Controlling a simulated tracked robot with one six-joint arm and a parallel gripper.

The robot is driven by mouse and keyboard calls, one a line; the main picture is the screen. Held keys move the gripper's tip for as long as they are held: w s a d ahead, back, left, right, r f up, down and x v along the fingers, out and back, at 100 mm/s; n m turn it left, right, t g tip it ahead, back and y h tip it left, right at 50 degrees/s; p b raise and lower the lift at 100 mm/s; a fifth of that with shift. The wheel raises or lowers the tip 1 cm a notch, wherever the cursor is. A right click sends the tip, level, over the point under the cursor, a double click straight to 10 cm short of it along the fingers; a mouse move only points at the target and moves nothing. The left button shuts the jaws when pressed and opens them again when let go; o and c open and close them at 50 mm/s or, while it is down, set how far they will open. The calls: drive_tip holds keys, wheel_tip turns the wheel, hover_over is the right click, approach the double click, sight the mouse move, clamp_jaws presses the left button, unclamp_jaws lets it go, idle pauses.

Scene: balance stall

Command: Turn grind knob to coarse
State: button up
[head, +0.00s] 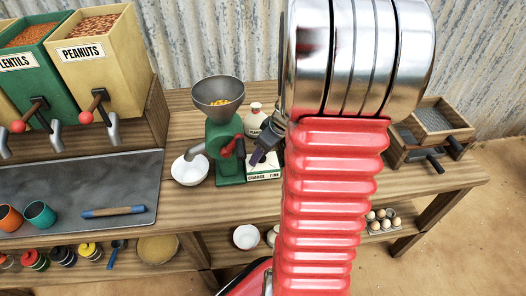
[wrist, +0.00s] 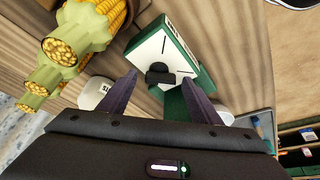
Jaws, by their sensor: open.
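The green grinder (head: 224,150) stands on the wooden table with a grey hopper on top. At its right is a green box with a white face (head: 264,175) labelled coarse and fine. In the wrist view, the white face (wrist: 149,52) carries a black grind knob (wrist: 160,73) and dark marks. My gripper (wrist: 159,77) is open, its two purple fingers on either side of the knob; contact cannot be told. In the head view my gripper (head: 259,157) is just above the box, and the knob is hidden there.
A white bowl (head: 189,170) stands left of the grinder and a pale jug (head: 254,119) behind it. Corn cobs (wrist: 80,35) show in the wrist view. A wooden drawer box (head: 430,130) stands at right. My red arm covers the middle of the table.

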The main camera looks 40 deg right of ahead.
drive_tip(key=a+v, duration=0.1)
drive_tip(key=v, duration=1.2)
drive_tip(key=shift+d+r, duration=0.35)
drive_tip(key=shift+d, duration=0.1)
drive_tip(key=shift+s, duration=0.1)
